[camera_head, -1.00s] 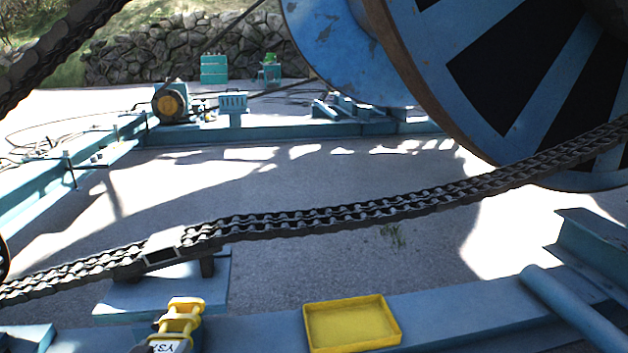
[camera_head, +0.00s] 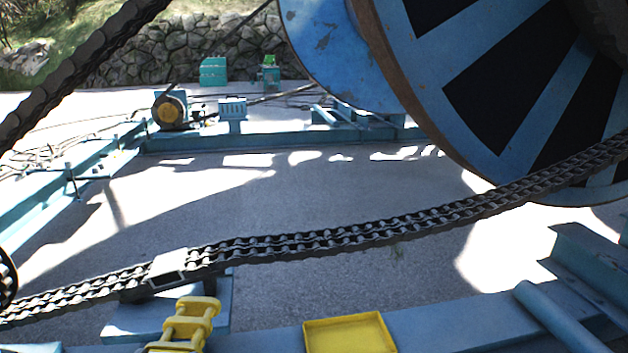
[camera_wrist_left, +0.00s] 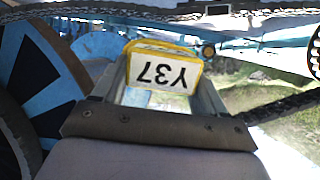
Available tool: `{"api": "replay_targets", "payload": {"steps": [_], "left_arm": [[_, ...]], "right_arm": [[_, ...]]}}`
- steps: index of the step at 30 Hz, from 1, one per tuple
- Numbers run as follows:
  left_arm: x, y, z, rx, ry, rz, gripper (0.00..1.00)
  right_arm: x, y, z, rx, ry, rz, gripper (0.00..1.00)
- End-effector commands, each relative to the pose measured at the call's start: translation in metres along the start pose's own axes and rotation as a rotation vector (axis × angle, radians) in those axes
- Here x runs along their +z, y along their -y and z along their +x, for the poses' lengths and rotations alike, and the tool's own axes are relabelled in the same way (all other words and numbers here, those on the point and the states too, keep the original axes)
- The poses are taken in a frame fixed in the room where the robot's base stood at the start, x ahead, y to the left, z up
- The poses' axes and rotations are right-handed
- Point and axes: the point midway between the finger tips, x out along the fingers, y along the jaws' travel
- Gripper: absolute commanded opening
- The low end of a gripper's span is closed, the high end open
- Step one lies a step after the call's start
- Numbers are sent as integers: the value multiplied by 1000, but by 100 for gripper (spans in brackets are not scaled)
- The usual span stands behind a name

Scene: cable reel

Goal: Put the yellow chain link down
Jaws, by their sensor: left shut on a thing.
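The yellow chain link (camera_head: 190,322) is at the bottom left of the head view, in front of the dark double chain (camera_head: 300,243). Its lower end is cut off by the frame edge. In the left wrist view, the link's yellow end with a white label "Y37" (camera_wrist_left: 163,73) sits between the two grey fingers of my left gripper (camera_wrist_left: 160,84). The left gripper is shut on it. The rest of the link is hidden behind the label there. My right gripper is in neither view.
An empty yellow tray (camera_head: 348,334) lies on the blue beam (camera_head: 440,328) at the bottom, right of the link. A large blue reel (camera_head: 490,90) stands at the upper right. Open concrete lies beyond.

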Motion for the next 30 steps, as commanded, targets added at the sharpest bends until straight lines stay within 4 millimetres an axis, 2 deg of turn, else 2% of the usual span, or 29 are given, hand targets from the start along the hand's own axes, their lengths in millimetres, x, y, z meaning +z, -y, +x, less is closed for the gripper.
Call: {"api": "replay_targets", "payload": {"steps": [1,15,21,30], "left_arm": [[-21,0,-8,0,-5,-1,17],[-96,0,-40,-1,-4,0,17],[-117,0,-48,0,-5,0,17],[-123,0,-51,1,-6,3,17]], "right_arm": [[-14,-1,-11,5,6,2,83],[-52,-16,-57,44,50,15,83],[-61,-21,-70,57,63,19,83],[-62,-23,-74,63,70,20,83]]}}
